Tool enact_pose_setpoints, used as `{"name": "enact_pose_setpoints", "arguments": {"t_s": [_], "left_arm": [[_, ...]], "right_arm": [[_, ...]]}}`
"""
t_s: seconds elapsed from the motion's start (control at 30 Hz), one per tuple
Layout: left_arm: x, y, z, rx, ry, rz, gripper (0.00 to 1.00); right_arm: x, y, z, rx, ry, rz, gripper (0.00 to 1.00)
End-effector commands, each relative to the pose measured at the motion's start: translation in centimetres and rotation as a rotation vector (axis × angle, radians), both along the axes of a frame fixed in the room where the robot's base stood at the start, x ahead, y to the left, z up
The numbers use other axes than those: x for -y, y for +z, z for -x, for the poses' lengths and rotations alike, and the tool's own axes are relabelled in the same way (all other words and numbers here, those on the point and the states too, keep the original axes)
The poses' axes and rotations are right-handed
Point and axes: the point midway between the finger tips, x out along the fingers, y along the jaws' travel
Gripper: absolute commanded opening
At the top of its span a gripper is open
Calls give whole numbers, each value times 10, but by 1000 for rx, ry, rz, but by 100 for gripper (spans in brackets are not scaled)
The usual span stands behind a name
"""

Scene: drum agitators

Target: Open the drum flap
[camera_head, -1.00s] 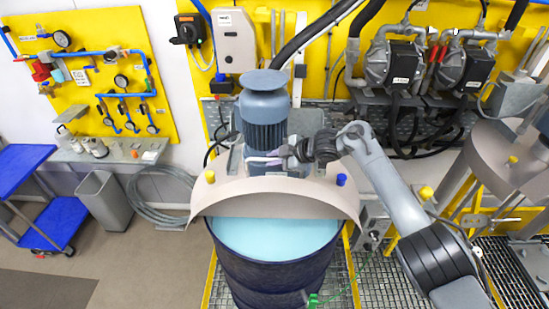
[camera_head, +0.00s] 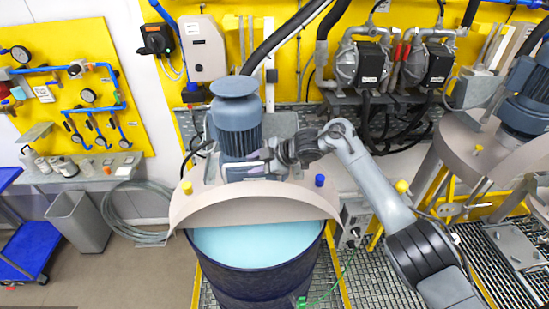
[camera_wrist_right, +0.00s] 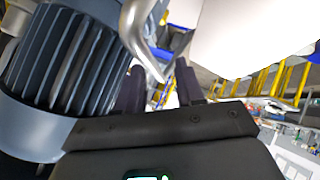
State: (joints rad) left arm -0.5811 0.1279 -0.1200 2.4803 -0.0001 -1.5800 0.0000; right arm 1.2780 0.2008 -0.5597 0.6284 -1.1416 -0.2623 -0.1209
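The dark blue drum (camera_head: 258,275) stands in the centre with light blue contents (camera_head: 258,242) showing at its front. Its beige flap (camera_head: 255,211) is tilted up, a curved half-lid in front of the rear lid. My right gripper (camera_head: 255,165) is above the lid, beside the grey-blue motor (camera_head: 238,128). In the right wrist view the gripper's two dark fingers (camera_wrist_right: 158,82) are apart. A curved metal handle (camera_wrist_right: 139,35) reaches toward the gap between them, with no clear grip on it. The ribbed motor fills the left of that view. My left gripper is not in view.
Blue and yellow knobs (camera_head: 319,181) stand on the lid. A second agitator (camera_head: 518,95) is at the right. Pumps (camera_head: 360,64) and hoses line the yellow back wall. A grey bin (camera_head: 78,222) stands at the left, with clear floor in front.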

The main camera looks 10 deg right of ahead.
Motion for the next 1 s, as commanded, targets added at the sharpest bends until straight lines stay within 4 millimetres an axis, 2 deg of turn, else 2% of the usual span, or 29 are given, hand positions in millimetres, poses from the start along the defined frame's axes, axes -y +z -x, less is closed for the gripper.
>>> {"name": "enact_pose_setpoints", "arguments": {"t_s": [0.5,1.0], "left_arm": [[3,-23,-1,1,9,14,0],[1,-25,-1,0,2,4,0]], "right_arm": [[50,45,35,3,-2,2,38],[57,54,42,1,-1,1,38]]}}
